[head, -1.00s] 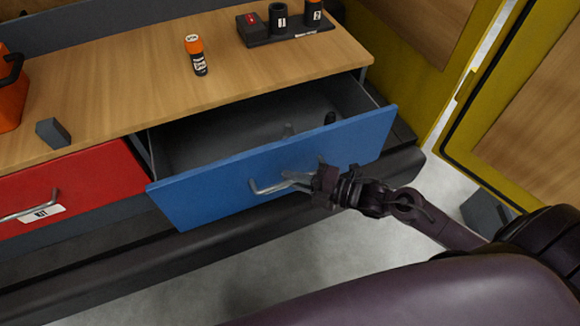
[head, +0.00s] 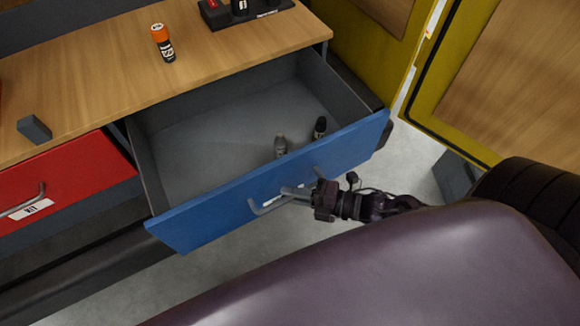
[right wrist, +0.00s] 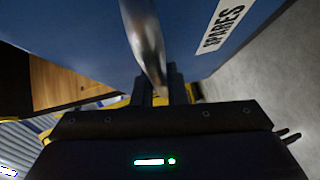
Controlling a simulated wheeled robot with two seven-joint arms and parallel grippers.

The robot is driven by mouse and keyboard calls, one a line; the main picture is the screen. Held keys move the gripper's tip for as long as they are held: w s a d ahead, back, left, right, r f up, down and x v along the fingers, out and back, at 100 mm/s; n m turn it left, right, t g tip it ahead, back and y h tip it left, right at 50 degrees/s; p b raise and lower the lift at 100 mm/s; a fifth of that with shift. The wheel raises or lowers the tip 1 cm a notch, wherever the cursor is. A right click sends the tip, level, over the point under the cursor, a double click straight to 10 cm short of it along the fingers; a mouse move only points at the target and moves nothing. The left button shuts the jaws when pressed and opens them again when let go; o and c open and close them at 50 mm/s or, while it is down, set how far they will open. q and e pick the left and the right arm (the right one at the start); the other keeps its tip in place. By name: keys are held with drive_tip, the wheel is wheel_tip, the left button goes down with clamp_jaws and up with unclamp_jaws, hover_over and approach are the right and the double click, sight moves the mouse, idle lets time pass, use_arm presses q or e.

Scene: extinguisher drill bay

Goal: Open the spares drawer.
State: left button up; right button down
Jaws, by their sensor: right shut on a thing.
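The spares drawer (head: 215,220) has a blue front and stands well out from the bench, with its grey inside showing. Two small cylindrical items, one grey (head: 280,146) and one black (head: 320,127), are in it near the front. My right gripper (head: 302,193) is shut on the drawer's metal handle (head: 262,207). In the right wrist view the handle (right wrist: 146,40) runs between the fingers (right wrist: 162,85), and the SPARES label (right wrist: 222,27) shows on the blue front. My left gripper is not in view.
The red KIT drawer (head: 60,185) is shut at the left. On the wooden bench top (head: 110,75) are an orange-capped black canister (head: 162,43), a grey block (head: 34,128) and a dark holder (head: 245,12). A yellow-framed panel (head: 470,150) stands at the right.

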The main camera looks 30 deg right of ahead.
drive_tip(key=shift+s, duration=0.15)
drive_tip(key=c, duration=1.5)
unclamp_jaws()
drive_tip(key=shift+o, duration=0.2)
drive_tip(key=shift+d, duration=0.1)
drive_tip(key=v, duration=0.7)
drive_tip(key=shift+s+d, duration=0.25)
drive_tip(key=shift+s, duration=0.05)
